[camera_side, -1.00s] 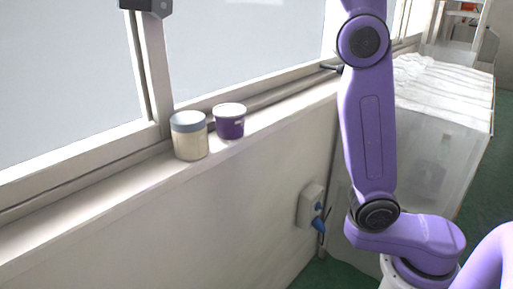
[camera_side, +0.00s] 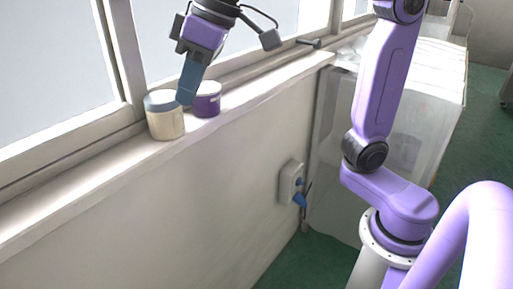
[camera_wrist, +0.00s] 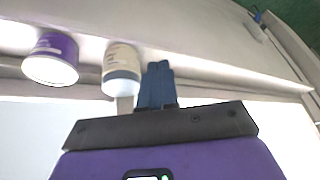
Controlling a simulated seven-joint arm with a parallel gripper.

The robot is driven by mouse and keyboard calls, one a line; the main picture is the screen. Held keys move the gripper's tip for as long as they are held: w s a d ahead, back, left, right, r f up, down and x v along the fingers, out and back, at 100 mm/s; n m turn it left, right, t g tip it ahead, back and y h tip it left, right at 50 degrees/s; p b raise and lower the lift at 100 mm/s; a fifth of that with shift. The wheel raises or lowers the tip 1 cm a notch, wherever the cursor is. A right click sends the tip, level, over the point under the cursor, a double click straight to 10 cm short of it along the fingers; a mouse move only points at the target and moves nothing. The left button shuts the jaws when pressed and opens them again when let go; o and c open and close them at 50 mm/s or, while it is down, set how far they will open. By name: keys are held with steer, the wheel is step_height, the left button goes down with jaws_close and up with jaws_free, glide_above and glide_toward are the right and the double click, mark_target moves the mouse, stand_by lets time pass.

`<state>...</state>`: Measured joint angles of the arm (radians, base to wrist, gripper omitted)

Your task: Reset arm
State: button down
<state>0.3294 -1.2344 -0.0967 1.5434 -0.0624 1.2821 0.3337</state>
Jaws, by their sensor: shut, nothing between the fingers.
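My gripper (camera_side: 184,99) reaches down from the top of the side view, over the windowsill, its blue fingers closed together and empty. In the wrist view the closed fingers (camera_wrist: 160,66) point at the sill beside the jar. A cream jar with a grey-blue lid (camera_side: 167,125) stands upright on the sill, and it also shows in the wrist view (camera_wrist: 121,60). A purple tub with a white lid (camera_side: 208,106) stands just beyond it, and shows at left in the wrist view (camera_wrist: 55,45). The fingertips overlap the jar lid's edge in the side view; I cannot tell whether they touch.
The narrow sill (camera_side: 95,172) runs along the window, whose frame (camera_side: 118,60) is close behind the containers. A wall socket with a blue plug (camera_side: 293,184) is below the sill. A cabinet (camera_side: 415,130) stands behind my arm. The near part of the sill is clear.

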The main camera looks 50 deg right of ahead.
steer(key=s+d+f+n+g+h, duration=0.1)
steer(key=s+d+f+n, duration=0.2)
steer(key=s+d+f, duration=0.5)
steer(key=s+d+f+n+g+h, duration=0.1)
steer(key=s+d+f+n+g, duration=0.1)
steer(key=s+d+f, duration=0.6)
step_height(320, 180, down, 6)
steer(key=shift+s+d+n+h, duration=0.25)
steer(key=shift+s+n+h, duration=0.2)
steer(key=shift+s, duration=0.75)
